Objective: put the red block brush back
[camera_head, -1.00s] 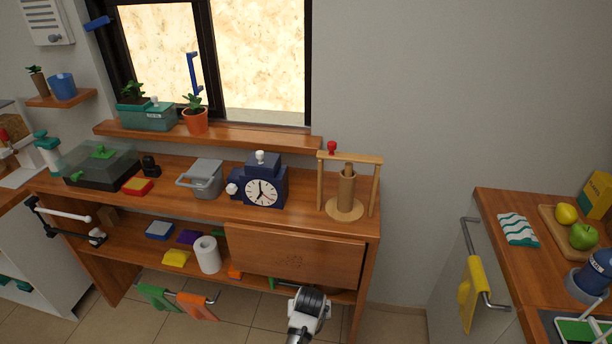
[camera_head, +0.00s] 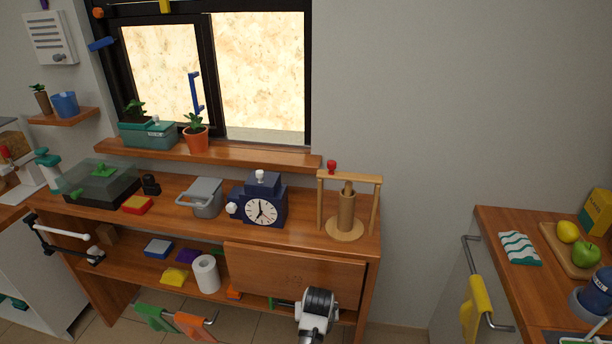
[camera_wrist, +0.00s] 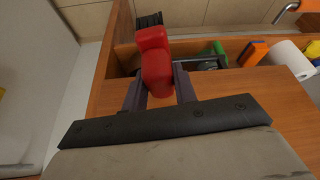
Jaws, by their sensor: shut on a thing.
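My gripper (camera_wrist: 158,92) is shut on the red block brush (camera_wrist: 154,58), a red body with black bristles (camera_wrist: 149,20) at its far end in the wrist view. The fingers sit on either side of the red body. In the head view, my gripper (camera_head: 317,300) is in front of the lower right of the wooden cabinet (camera_head: 372,262), overlapping the bottom edge of its front panel (camera_head: 290,265). The brush cannot be made out there. In the wrist view, the brush is over an edge of the wooden shelf.
Clear wall lies right of the cabinet.

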